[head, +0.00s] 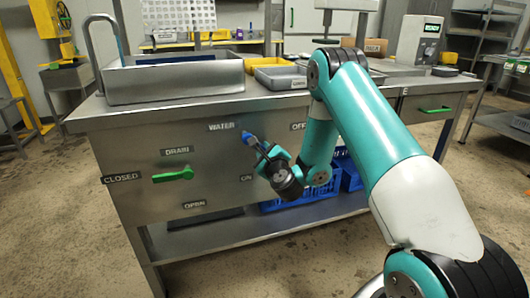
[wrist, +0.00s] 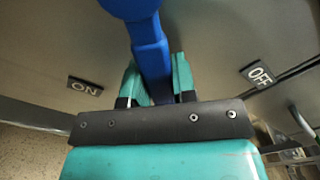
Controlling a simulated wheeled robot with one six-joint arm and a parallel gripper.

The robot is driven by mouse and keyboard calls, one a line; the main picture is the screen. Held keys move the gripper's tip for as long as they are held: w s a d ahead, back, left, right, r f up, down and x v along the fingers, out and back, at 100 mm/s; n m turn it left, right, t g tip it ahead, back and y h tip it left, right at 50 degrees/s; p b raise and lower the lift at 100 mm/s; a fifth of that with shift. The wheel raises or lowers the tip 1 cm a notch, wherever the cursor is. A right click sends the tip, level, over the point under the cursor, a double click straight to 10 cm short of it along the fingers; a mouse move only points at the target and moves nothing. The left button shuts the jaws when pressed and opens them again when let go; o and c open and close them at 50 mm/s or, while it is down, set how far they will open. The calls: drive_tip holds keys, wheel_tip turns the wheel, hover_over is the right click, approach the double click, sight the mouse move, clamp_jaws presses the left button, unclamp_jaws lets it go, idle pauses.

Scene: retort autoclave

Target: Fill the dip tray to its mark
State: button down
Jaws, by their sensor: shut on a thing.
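My gripper (head: 262,150) is shut on the blue water lever (head: 250,138) on the front panel of the steel bench. In the wrist view the lever (wrist: 150,50) runs down between the two teal fingers. It slants between the ON label (wrist: 84,86) and the OFF label (wrist: 258,74), at neither one. The steel basin with a curved spout, which looks like the dip tray (head: 175,85), is on the bench top at the left. Its inside, its mark and any water are hidden by its front wall. The green drain handle (head: 173,174) points left towards the CLOSED label (head: 121,177).
Yellow (head: 215,74) and grey (head: 283,84) trays stand on the bench right of the basin. Blue crates (head: 285,203) sit on the lower shelf behind my arm. A green-handled drawer (head: 434,109) is at the right. The floor before the bench's left side is clear.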

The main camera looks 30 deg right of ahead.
sight(268, 130)
drive_tip(key=n, duration=0.1)
drive_tip(key=d+r+n, duration=0.1)
drive_tip(key=r+n+p, duration=0.1)
drive_tip(key=n, duration=0.1)
drive_tip(key=shift+s+d+r, duration=0.15)
drive_tip(key=shift+s+d, duration=0.05)
drive_tip(key=shift+s, duration=0.05)
drive_tip(key=shift+s+d+r+n+p, duration=0.15)
drive_tip(key=shift+r+n+p, duration=0.45)
drive_tip(key=shift+n, duration=0.55)
drive_tip(key=shift+w+d+r+n+p, duration=0.1)
drive_tip(key=shift+r+n+p, duration=0.3)
drive_tip(key=shift+r+n, duration=0.55)
drive_tip(key=shift+f+n, duration=0.15)
drive_tip(key=shift+n, duration=0.15)
drive_tip(key=c, duration=0.9)
unclamp_jaws()
drive_tip(key=shift+s, duration=0.1)
